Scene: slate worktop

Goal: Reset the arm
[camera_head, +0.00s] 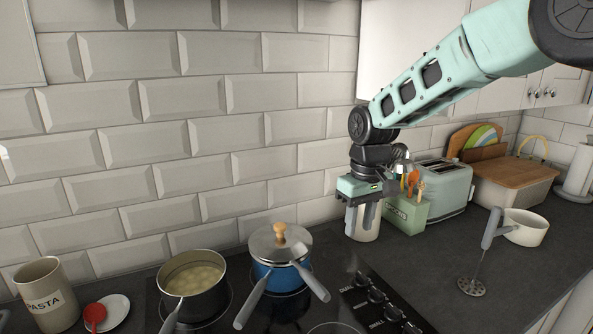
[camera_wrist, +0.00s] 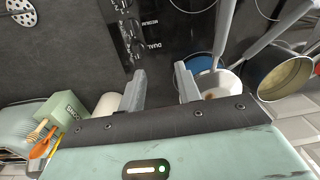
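My arm reaches in from the upper right in the head view, and its end hangs pointing down near the tiled wall. My gripper (camera_head: 361,226) is open, with its two fingers apart. In the wrist view my gripper (camera_wrist: 161,88) has only dark worktop and stove showing between its fingertips, so it holds nothing. A pale cylinder (camera_head: 366,232) shows behind the fingers in the head view. In the wrist view the pale cylinder (camera_wrist: 108,104) lies outside the left finger.
A green utensil block (camera_head: 407,214) and a toaster (camera_head: 443,184) stand right of the gripper. Left are a lidded blue pot (camera_head: 279,273) and an open pot (camera_head: 194,287) on the hob.

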